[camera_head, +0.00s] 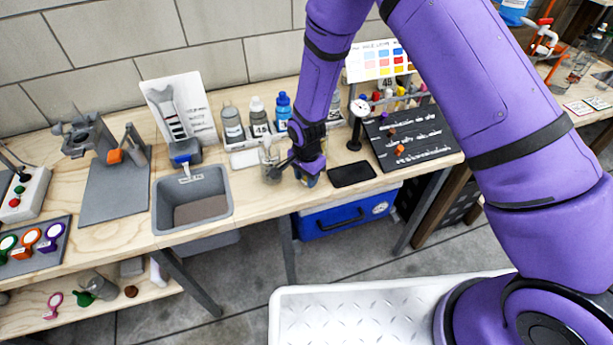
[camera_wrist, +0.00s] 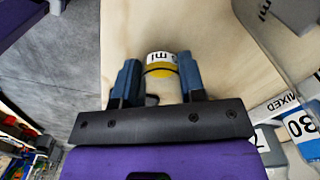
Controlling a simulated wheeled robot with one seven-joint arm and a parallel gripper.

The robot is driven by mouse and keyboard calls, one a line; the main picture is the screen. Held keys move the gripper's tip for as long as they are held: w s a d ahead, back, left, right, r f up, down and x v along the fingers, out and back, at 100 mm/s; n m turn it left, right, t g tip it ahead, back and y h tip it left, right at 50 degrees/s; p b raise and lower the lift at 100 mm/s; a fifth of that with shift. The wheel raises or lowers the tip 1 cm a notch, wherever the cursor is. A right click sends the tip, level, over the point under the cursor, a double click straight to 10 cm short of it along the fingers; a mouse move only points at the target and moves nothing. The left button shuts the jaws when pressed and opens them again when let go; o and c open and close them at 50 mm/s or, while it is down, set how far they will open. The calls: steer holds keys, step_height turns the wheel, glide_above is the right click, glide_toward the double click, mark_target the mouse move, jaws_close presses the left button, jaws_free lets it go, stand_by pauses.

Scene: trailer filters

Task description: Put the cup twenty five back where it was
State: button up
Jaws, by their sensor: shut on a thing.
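My gripper (camera_wrist: 158,84) is shut on a small clear cup (camera_wrist: 161,58) with a white label and a yellow band. The cup sits between the two blue-grey fingers, over pale wood. Only "ml" reads on its label, so I cannot tell its number. In the head view my gripper (camera_head: 297,170) is low at the front of the wooden bench (camera_head: 255,207). My wrist hides most of the cup there. I cannot tell whether the cup touches the bench.
A clear jar (camera_head: 268,154) stands close left of my gripper, and a dark flat pad (camera_head: 352,175) lies right. Bottles (camera_head: 258,117) stand behind. A grey sink (camera_head: 193,200) is further left. In the wrist view a "30" tag (camera_wrist: 301,124) is at right.

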steer(key=shift+f, duration=0.2)
steer(key=o, duration=0.9)
steer(key=shift+r, duration=0.1)
step_height(320, 180, up, 12)
